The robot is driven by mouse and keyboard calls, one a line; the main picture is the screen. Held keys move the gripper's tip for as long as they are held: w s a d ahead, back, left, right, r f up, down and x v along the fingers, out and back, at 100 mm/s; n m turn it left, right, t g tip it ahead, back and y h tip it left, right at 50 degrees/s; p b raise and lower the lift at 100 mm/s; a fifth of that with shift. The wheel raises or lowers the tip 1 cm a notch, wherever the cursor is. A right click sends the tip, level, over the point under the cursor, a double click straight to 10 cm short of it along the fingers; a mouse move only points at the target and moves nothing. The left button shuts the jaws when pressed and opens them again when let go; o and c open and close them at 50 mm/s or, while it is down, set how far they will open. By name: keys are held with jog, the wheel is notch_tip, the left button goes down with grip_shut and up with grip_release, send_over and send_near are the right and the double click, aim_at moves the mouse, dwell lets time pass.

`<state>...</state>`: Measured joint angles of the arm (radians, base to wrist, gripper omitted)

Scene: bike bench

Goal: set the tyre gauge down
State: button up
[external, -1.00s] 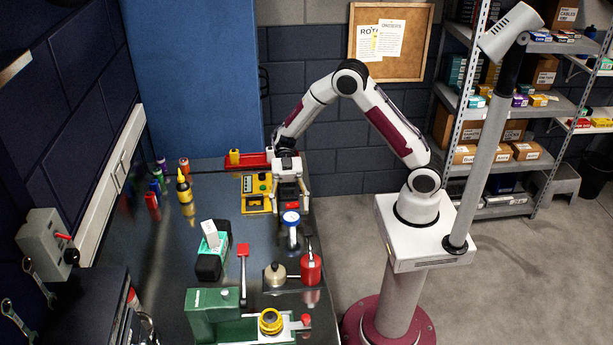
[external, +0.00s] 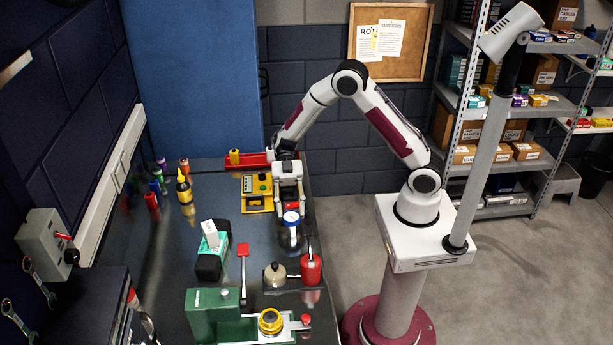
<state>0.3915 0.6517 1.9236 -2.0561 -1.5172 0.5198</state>
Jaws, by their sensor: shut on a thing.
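The tyre gauge (external: 291,218) has a round white dial with a blue rim and a pale stem pointing toward the front of the bench. My gripper (external: 290,209) is at the back right of the bench, shut on the gauge at its far end. The exact contact is too small to make out. The stem's lower end is over or on a dark round patch (external: 291,243) on the bench. I cannot tell whether the gauge touches the surface.
A yellow device (external: 256,192) stands close left of my gripper, with a red tray (external: 250,159) behind. In front are a red can (external: 311,270), a beige bottle (external: 275,275) and a red-headed tool (external: 243,270). A black-and-green box (external: 212,258) lies left. The bench's middle left is clear.

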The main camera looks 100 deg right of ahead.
notch_tip(320, 180, up, 10)
dwell(1.0)
dwell(0.5)
jog(key=w+d+r+m+t+h, duration=0.1)
jog(key=w+d+m+t+h, duration=0.1)
jog(key=w+d+m+t, duration=0.45)
jog(key=w+d+r+m+t+h, duration=0.1)
jog(key=w+d+t, duration=0.25)
jog(key=w, duration=0.55)
jog(key=w+d+f+m+t+h, duration=0.1)
jog(key=w+d+m+h, duration=0.3)
jog(key=d, duration=0.4)
jog(key=w+d+m+t+h, duration=0.3)
jog(key=w+d+m+h, duration=0.1)
jog(key=d, duration=0.4)
jog(key=shift+f+h, duration=0.35)
jog(key=shift+h, duration=0.15)
jog(key=shift+m, duration=0.25)
